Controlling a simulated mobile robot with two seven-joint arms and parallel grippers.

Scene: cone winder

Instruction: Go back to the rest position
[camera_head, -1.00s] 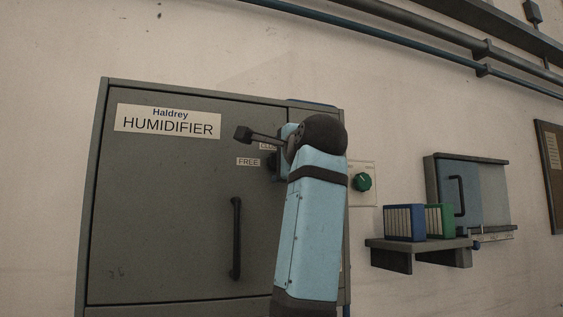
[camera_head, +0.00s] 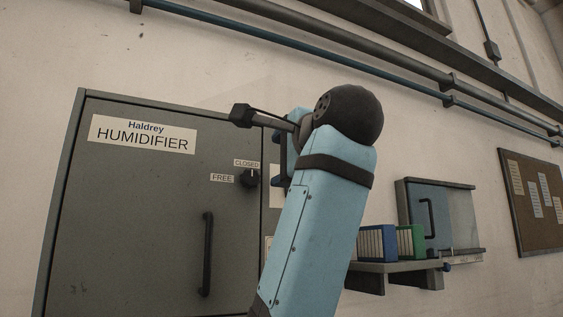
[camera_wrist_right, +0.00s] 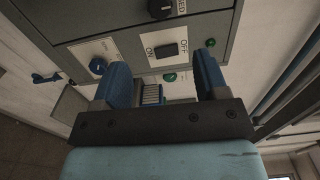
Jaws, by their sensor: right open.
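My right arm rises up the middle of the head view, in front of the cabinet's right edge. My right gripper (camera_head: 280,160) shows partly behind the arm, with blue fingers right of the black selector knob (camera_head: 249,178) and apart from it. In the right wrist view the gripper (camera_wrist_right: 164,68) is open and empty, its two fingers wide apart. The grey humidifier cabinet (camera_head: 135,220) has its door shut. The knob sits by the CLOSED and FREE labels. My left gripper is out of view.
The door's black handle (camera_head: 207,254) sticks out. The wrist view shows a rocker switch (camera_wrist_right: 166,50) marked ON and OFF. Pipes run along the upper wall.

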